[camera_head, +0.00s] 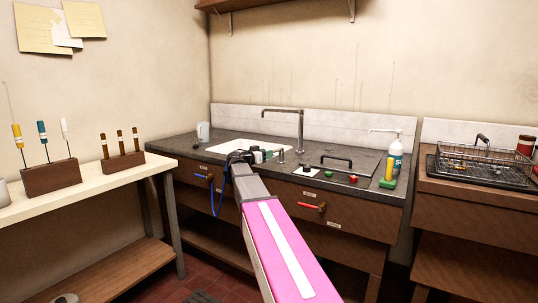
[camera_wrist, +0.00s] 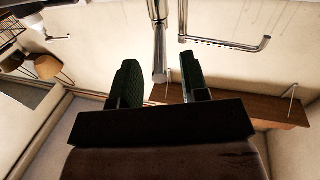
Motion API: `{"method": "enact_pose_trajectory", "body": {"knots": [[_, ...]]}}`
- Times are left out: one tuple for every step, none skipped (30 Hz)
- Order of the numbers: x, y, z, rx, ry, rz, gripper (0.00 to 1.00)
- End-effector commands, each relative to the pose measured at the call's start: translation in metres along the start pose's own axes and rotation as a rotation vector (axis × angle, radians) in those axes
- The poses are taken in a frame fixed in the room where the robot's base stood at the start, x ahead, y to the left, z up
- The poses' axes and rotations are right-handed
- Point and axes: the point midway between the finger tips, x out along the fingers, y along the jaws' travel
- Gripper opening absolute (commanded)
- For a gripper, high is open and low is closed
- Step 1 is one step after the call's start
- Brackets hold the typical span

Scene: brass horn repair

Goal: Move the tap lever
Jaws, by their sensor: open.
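The tap (camera_head: 301,132) is a tall metal post with a spout reaching left over the white sink (camera_head: 225,147). A short upright metal post (camera_head: 281,156), which seems to be the tap lever, stands on the counter in front of it. In the wrist view, which is upside down, a metal rod (camera_wrist: 159,45), apparently this lever, shows with its rounded end between my two dark green fingers. The tap spout (camera_wrist: 225,45) lies beyond. My gripper (camera_wrist: 160,88) is open, with gaps on both sides of the rod. In the head view my gripper (camera_head: 266,154) is small and partly hidden by my arm.
Right of the sink are a dark hatch with a handle (camera_head: 336,160), green and red buttons, a pump bottle (camera_head: 395,158) and a sponge. A white mug (camera_head: 203,131) stands left. Blue (camera_head: 203,177) and red (camera_head: 312,207) handles project from the cabinet front. A wire basket (camera_head: 484,157) stands far right.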

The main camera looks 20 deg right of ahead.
Motion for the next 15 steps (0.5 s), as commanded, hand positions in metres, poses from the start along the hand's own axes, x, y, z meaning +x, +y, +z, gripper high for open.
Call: {"method": "enact_pose_trajectory", "body": {"knots": [[0.008,-0.001,0.0,0.0,0.0,0.001,0.41],[0.011,-0.001,0.0,0.0,0.0,0.001,0.41],[0.014,-0.001,0.0,0.0,0.0,0.0,0.41],[0.016,-0.001,0.0,0.0,0.0,-0.001,0.41],[0.018,-0.001,0.0,0.0,0.0,-0.001,0.41],[0.02,-0.001,0.0,0.0,0.0,-0.001,0.41],[0.021,-0.001,0.0,0.0,0.0,-0.001,0.41],[0.022,0.0,0.0,0.0,-0.001,-0.001,0.41],[0.023,0.0,0.0,0.0,-0.001,-0.001,0.41],[0.023,0.0,0.0,0.0,-0.001,-0.001,0.41],[0.023,0.0,0.0,0.0,-0.001,-0.001,0.41],[0.023,0.0,0.0,0.0,-0.001,-0.001,0.41],[0.023,0.0,0.0,0.0,-0.001,-0.001,0.41],[0.023,0.0,0.0,0.0,-0.001,-0.001,0.41],[0.023,0.0,0.0,0.0,-0.001,-0.001,0.41]]}}
